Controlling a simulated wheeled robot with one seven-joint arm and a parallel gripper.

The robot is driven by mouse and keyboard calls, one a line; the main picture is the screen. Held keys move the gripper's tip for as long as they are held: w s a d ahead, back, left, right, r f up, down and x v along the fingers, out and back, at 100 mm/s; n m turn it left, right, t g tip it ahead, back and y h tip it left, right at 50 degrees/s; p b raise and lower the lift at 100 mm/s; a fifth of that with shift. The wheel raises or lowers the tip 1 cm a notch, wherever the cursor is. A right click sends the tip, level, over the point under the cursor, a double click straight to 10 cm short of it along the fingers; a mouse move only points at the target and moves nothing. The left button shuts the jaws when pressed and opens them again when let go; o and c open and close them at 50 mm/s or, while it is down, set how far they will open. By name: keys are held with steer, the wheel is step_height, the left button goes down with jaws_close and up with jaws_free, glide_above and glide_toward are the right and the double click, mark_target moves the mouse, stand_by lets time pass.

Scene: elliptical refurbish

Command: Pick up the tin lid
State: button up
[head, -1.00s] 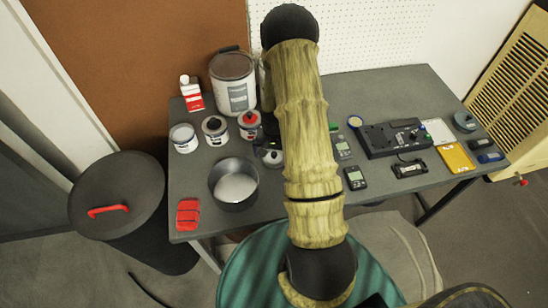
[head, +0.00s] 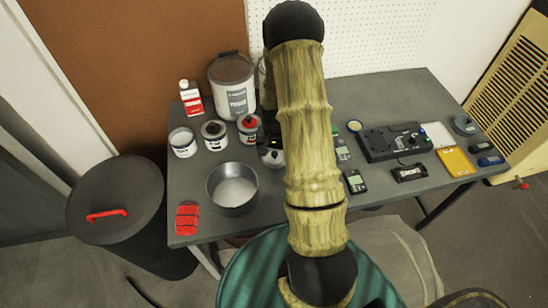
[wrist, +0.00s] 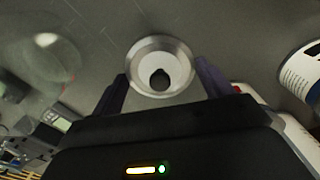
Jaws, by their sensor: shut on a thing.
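The tin lid (wrist: 145,83) is a round silvery disc with a pale middle and a dark knob. In the wrist view it sits between the two dark fingers of my gripper (wrist: 161,68), which is shut on it. In the head view the lid (head: 272,158) shows just left of my arm, on or just above the grey table; I cannot tell which. My gripper is mostly hidden there behind the arm.
On the grey table (head: 395,90), several tins and a large pail (head: 235,100) stand close left and behind. An open round pan (head: 232,200) and a red block (head: 187,219) are front left. Meters and a black device (head: 392,142) lie right.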

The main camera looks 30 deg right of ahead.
step_height(320, 180, up, 5)
steer(key=shift+f, duration=0.1)
steer(key=s+d+b, duration=0.1)
steer(key=s+d, duration=0.1)
steer(key=d, duration=0.7)
steer(key=s+d+b, duration=0.1)
steer(key=s+d, duration=0.2)
steer(key=d, duration=0.7)
steer(key=shift+s, duration=0.25)
steer(key=shift+w+a, duration=0.1)
steer(key=shift+a, duration=0.05)
steer(key=n+p, duration=0.4)
steer(key=p, duration=0.9)
glide_toward(274, 153)
steer(key=w+d+r, duration=0.1)
steer(key=d+r, duration=0.1)
steer(key=d, duration=0.2)
steer(key=a+r+n+p, duration=0.2)
steer(key=a+p, duration=0.4)
steer(key=a, duration=0.3)
steer(key=a+r+n+p, duration=0.1)
steer(key=a+r+p, duration=0.4)
steer(key=a+p, duration=0.2)
steer(key=shift+w+a+n, duration=0.4)
steer(key=shift+a, duration=0.55)
